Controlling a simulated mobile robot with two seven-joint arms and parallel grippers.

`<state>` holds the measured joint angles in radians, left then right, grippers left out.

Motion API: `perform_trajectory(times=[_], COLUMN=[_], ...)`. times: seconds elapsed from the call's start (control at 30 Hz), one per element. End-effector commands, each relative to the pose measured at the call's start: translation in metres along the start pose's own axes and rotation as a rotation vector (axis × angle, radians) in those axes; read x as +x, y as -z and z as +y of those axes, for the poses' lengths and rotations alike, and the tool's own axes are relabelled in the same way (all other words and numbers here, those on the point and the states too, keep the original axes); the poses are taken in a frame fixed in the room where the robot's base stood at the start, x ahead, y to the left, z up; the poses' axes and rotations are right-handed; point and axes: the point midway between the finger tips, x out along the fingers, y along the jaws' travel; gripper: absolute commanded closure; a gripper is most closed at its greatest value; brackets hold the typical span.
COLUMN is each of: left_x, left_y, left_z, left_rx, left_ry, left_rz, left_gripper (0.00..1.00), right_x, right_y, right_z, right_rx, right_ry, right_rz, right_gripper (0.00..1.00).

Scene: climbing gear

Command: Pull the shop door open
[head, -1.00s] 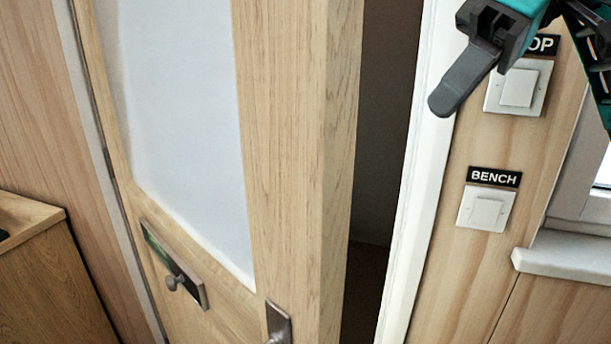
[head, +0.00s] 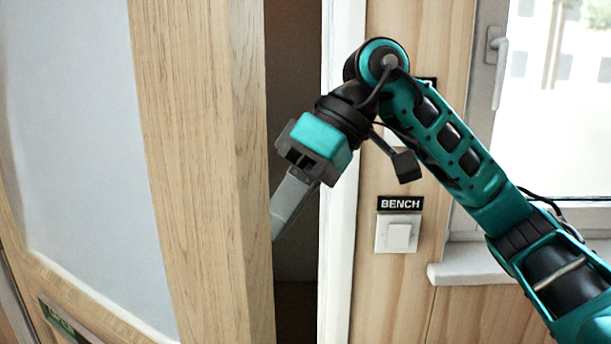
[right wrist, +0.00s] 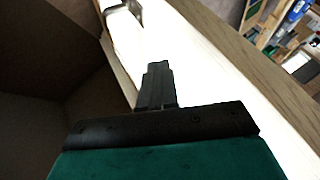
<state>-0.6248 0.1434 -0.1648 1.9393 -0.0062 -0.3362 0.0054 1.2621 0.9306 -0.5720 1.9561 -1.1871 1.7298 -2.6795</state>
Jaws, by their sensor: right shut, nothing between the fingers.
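The shop door (head: 195,150) is light wood with a pale glass panel (head: 75,140). It stands ajar, with a dark gap (head: 293,60) between its edge and the white frame (head: 340,150). My right gripper (head: 282,222) is shut and empty, its fingers pointing down into the gap beside the door's edge. In the right wrist view its closed fingers (right wrist: 156,85) lie against or just in front of the brightly lit door (right wrist: 215,75); I cannot tell whether they touch. A metal handle part (right wrist: 122,8) shows beyond them. My left gripper is out of view.
A white switch (head: 397,235) under a BENCH label (head: 400,203) is on the wall right of the frame. A window (head: 560,100) with a white sill (head: 470,268) is further right. Shelves (right wrist: 270,20) show past the door in the right wrist view.

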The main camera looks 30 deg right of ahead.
Motion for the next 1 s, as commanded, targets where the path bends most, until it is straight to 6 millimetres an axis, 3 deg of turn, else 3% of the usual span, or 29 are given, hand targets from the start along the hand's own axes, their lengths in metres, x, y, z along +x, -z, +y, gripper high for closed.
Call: perform_trajectory(times=[0.1, 0.23, 1.0], left_x=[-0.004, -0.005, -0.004], left_y=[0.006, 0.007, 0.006], left_z=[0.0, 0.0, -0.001], left_rx=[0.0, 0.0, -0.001], left_ry=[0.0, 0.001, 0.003], left_rz=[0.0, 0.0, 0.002], left_gripper=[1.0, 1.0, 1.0], right_x=[0.005, 0.01, 0.012], right_y=[0.001, 0.001, 0.0], right_z=[-0.017, -0.025, -0.027], right_rx=[-0.006, -0.003, 0.006], right_ry=[-0.001, -0.001, -0.004], right_rz=[0.001, 0.002, 0.007], right_gripper=[1.0, 1.0, 1.0])
